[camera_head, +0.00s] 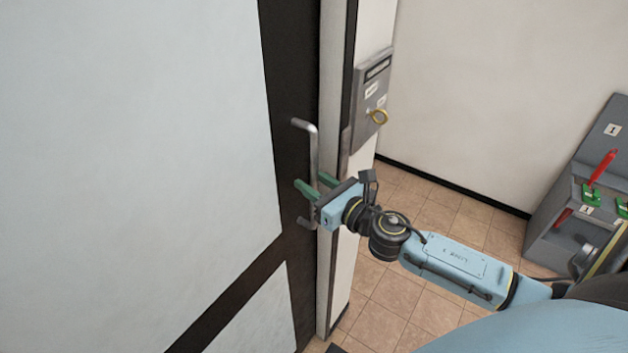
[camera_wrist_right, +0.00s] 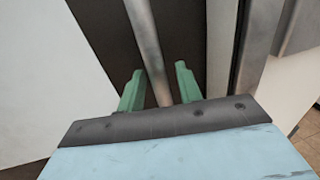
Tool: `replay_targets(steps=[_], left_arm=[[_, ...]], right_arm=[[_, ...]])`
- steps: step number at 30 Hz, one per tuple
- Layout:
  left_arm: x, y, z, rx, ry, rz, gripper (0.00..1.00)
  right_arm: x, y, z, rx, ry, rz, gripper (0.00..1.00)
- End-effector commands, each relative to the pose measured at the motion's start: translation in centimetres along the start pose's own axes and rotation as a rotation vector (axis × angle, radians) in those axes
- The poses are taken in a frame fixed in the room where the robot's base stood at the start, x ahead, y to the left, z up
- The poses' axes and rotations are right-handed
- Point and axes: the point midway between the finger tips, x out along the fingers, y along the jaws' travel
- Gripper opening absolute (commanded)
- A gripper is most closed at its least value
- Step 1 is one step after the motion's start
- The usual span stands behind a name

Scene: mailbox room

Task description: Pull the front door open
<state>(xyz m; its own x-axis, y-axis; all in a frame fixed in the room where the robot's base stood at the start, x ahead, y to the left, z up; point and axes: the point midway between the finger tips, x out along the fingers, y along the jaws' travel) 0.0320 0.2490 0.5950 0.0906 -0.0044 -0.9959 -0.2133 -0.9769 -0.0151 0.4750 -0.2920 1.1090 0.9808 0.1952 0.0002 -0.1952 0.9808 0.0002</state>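The front door (camera_head: 180,120) fills the left of the head view, with pale panels and a dark frame. Its metal bar handle (camera_head: 314,150) stands upright on the dark edge strip. My right gripper (camera_head: 317,184) is at the lower part of the handle. In the right wrist view the handle (camera_wrist_right: 147,45) runs between the two green fingers (camera_wrist_right: 160,88), with a visible gap on each side, so the gripper is open around the bar. The door's edge lies close along the white jamb, and it looks closed or nearly so. My left gripper is not in view.
A grey stand (camera_head: 575,210) with a red lever (camera_head: 604,166) and green parts is at the far right. Tiled floor (camera_head: 400,290) lies below my right arm.

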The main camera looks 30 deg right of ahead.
Motion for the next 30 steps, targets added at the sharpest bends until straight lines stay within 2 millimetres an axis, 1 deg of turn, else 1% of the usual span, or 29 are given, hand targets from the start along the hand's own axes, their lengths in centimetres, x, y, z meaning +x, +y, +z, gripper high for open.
replay_targets(steps=[7, 8, 15, 16, 26, 29, 30], left_arm=[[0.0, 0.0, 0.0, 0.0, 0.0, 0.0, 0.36], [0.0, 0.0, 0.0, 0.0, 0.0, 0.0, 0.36], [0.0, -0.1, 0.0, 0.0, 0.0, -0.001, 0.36], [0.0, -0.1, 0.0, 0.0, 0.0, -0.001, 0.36], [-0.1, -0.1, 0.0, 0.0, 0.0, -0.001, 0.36], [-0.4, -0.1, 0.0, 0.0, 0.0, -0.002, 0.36], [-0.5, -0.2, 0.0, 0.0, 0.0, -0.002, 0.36]], right_arm=[[0.1, 0.0, -0.1, 0.0, 0.001, 0.0, 0.35], [0.1, 0.0, 0.0, 0.0, 0.001, 0.0, 0.34], [0.1, 0.0, 0.0, 0.0, 0.001, 0.0, 0.02], [0.1, 0.0, 0.0, 0.0, 0.0, 0.0, 0.0], [0.0, 0.2, 0.0, 0.001, 0.001, -0.001, 0.0], [-0.3, 1.1, 0.1, 0.002, 0.001, 0.0, 0.0], [-0.4, 1.6, 0.1, 0.002, 0.001, 0.001, 0.0]])
